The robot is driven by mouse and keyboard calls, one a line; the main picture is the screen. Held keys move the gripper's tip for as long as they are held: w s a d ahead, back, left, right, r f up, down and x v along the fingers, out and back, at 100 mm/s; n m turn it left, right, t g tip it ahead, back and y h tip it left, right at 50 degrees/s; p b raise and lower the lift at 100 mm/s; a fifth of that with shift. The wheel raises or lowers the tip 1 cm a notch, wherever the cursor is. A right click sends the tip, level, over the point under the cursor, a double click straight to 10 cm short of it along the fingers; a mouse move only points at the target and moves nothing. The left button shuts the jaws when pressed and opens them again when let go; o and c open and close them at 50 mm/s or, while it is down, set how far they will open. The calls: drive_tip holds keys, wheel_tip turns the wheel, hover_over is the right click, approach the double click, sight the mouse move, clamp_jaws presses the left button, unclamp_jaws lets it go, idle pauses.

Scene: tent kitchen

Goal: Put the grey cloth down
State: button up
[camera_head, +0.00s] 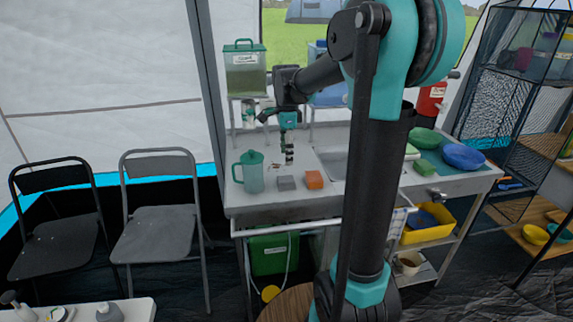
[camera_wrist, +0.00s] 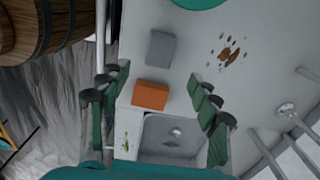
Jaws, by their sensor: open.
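The grey cloth (camera_head: 286,183) lies folded, as a small flat block, on the grey counter, just left of an orange block (camera_head: 314,180). In the wrist view the grey cloth (camera_wrist: 161,47) lies above the orange block (camera_wrist: 150,95), apart from it. My gripper (camera_head: 289,157) is over the counter behind the cloth in the head view. In the wrist view my gripper (camera_wrist: 159,76) has its fingers spread wide, with nothing held between them. The cloth is not touched by the fingers.
A teal jug (camera_head: 250,173) stands left of the cloth. The sink (camera_wrist: 172,136) is close by. Brown crumbs (camera_wrist: 231,54) lie on the counter. Green and blue bowls (camera_head: 463,156) sit at the right end. A green-lidded dispenser (camera_head: 245,75) stands at the back.

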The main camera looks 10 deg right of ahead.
drive_tip(key=s+d+f+n+t, duration=0.2)
drive_tip(key=s+f+n, duration=0.5)
drive_tip(key=s+n, duration=0.2)
drive_tip(key=s+d+f+n+t, duration=0.2)
drive_tip(key=s+f+n, duration=0.6)
drive_tip(key=s, duration=0.5)
drive_tip(key=shift+f+n, duration=0.2)
drive_tip(key=shift+n, duration=0.3)
drive_tip(key=shift+o, duration=0.3)
drive_tip(key=shift+d, duration=0.1)
